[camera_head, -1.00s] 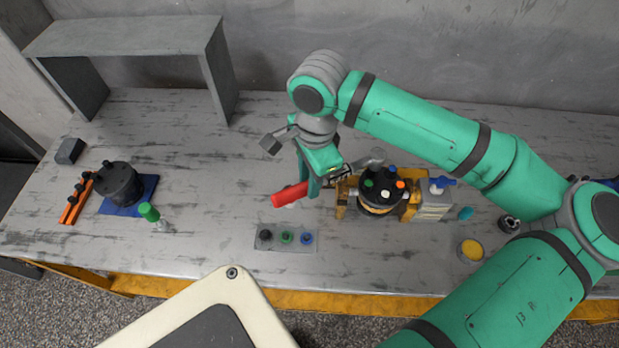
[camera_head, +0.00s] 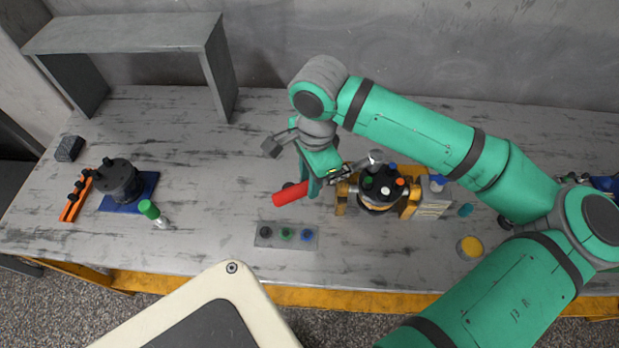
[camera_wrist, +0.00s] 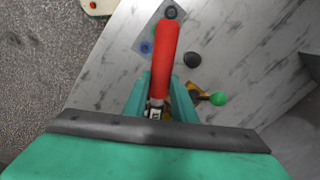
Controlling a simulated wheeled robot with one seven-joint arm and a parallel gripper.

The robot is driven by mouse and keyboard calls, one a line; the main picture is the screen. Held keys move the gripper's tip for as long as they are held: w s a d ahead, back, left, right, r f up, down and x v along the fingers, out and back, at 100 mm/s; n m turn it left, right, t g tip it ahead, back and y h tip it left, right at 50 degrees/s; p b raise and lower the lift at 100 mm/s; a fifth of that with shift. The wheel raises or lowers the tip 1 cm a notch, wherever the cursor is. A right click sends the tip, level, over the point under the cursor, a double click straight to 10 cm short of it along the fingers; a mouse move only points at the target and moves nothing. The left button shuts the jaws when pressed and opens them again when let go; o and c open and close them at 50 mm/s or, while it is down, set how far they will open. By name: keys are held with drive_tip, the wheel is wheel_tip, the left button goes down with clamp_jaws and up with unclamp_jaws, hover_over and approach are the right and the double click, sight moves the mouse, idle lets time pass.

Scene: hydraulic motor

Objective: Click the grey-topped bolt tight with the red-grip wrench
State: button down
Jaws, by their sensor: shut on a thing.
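My gripper (camera_head: 313,188) is shut on the wrench with the red grip (camera_head: 290,194). The grip sticks out to the left of the fingers, and in the wrist view it runs up from between them (camera_wrist: 164,60). A grey metal head (camera_head: 375,157), apparently the wrench's, shows at the far edge of the black motor (camera_head: 372,197). The motor sits in a yellow clamp (camera_head: 341,198) and carries green, blue and orange-topped bolts. A pale grey-topped bolt (camera_head: 385,191) shows on its near side. The head looks apart from that bolt; its height above the motor is unclear.
A grey plate (camera_head: 275,243) with black, green and blue pieces lies in front. A second black motor (camera_head: 118,180) on a blue mat, an orange rack and a green-topped bottle (camera_head: 149,210) are at left. A yellow-topped tin (camera_head: 470,247) is at right.

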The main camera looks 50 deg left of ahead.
drive_tip(key=shift+s+f, duration=0.2)
drive_tip(key=shift+f, duration=0.15)
drive_tip(key=shift+a, duration=0.1)
drive_tip(key=shift+w+a+m, duration=0.3)
drive_tip(key=shift+a+m, duration=0.25)
drive_tip(key=shift+a, duration=0.2)
drive_tip(key=shift+w+a+m, duration=0.3)
drive_tip(key=shift+a+m, duration=0.25)
drive_tip(key=shift+a, duration=0.2)
drive_tip(key=shift+w+a, duration=0.1)
drive_tip(key=shift+a, duration=0.05)
drive_tip(key=shift+w+a+r+m, duration=0.1)
drive_tip(key=shift+w+a+m, duration=0.3)
drive_tip(key=shift+a+m, duration=0.25)
drive_tip(key=shift+w+a+m, duration=0.35)
drive_tip(key=shift+a+m, duration=0.2)
drive_tip(key=shift+a, duration=0.2)
drive_tip(key=shift+w+a, duration=0.1)
drive_tip(key=shift+a, duration=0.05)
drive_tip(key=shift+w+a+m, duration=1.05)
drive_tip(key=shift+a+m, duration=0.05)
drive_tip(key=shift+a, duration=0.1)
